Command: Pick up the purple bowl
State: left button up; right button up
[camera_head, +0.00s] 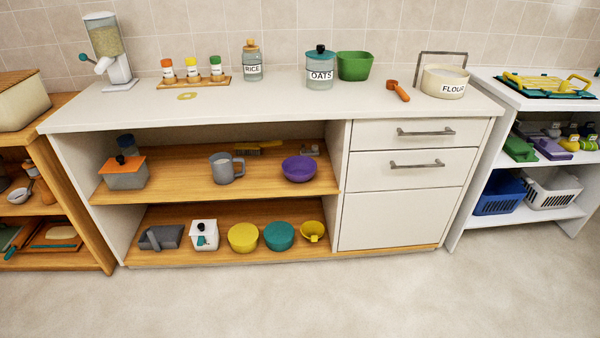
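The purple bowl (299,169) stands upright on the upper wooden shelf (262,192) of the open cupboard, near that shelf's right end. It looks empty, and nothing stands right in front of it. A grey mug (226,168) stands to its left on the same shelf. Neither of my grippers shows in the head view.
The white countertop (290,102) overhangs the shelf. A grey box with an orange lid (125,175) stands at the shelf's left. The lower shelf holds a yellow bowl (243,238) and a teal bowl (279,236). Drawers (405,165) flank the right. The floor in front is clear.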

aim_at(298, 169)
jog(key=u, duration=0.3)
jog(key=i, duration=2.05)
jog(key=z, duration=0.35)
